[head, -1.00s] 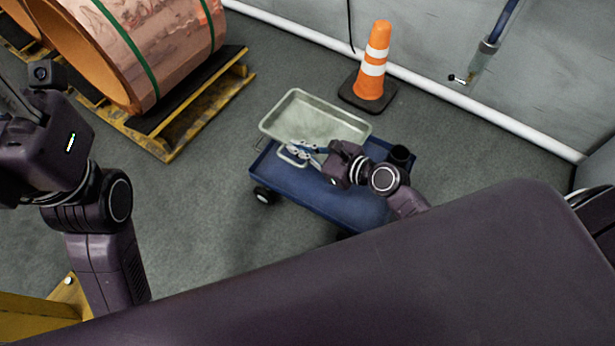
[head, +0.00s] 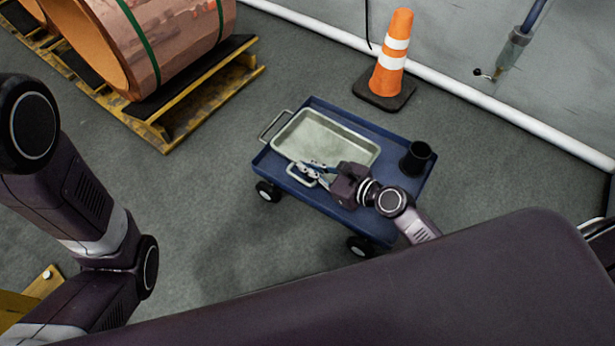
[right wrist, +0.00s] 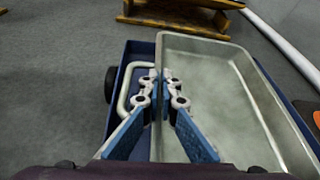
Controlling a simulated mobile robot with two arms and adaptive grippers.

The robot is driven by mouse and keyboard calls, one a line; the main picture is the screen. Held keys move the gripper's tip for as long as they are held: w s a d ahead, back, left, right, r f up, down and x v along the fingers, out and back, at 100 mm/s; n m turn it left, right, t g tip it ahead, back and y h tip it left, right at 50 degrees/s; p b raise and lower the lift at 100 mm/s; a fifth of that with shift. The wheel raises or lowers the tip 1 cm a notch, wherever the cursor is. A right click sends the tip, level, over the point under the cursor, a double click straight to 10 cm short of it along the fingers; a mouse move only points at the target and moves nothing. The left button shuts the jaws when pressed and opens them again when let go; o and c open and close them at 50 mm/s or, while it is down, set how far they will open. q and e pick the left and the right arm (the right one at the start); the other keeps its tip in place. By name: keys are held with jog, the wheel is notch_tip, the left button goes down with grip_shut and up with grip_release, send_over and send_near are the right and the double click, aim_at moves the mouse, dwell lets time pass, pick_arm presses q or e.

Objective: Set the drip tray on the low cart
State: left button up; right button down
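The drip tray (head: 327,139), a shallow pale metal pan, is over the top of the blue low cart (head: 405,222), inside its raised rim as the head view shows it. I cannot tell whether its bottom touches the deck. My right gripper (head: 312,170) is at the tray's near long side, beside a pale loop handle. In the right wrist view, the gripper (right wrist: 160,88) has its fingers closed on either side of the tray wall (right wrist: 224,95), with the cart rim (right wrist: 119,75) to the left. My left gripper is out of view; only the left arm shows.
A black cup-like holder (head: 415,158) stands at the cart's right end. An orange cone (head: 391,50) stands behind, near the wall pipe. A copper coil (head: 150,45) sits on a yellow pallet (head: 190,105) at upper left. The floor left of the cart is clear.

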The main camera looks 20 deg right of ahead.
aim_at(307, 180)
jog(key=shift+f+b, duration=0.3)
jog(key=shift+f, duration=0.05)
notch_tip(307, 180, down, 3)
jog(key=b, duration=0.2)
jog(key=shift+b, duration=0.3)
jog(key=shift+f, duration=0.1)
jog(key=c, duration=2.2)
grip_release()
jog(key=shift+o, duration=0.2)
jog(key=p+v, duration=0.3)
jog(key=v, duration=0.9)
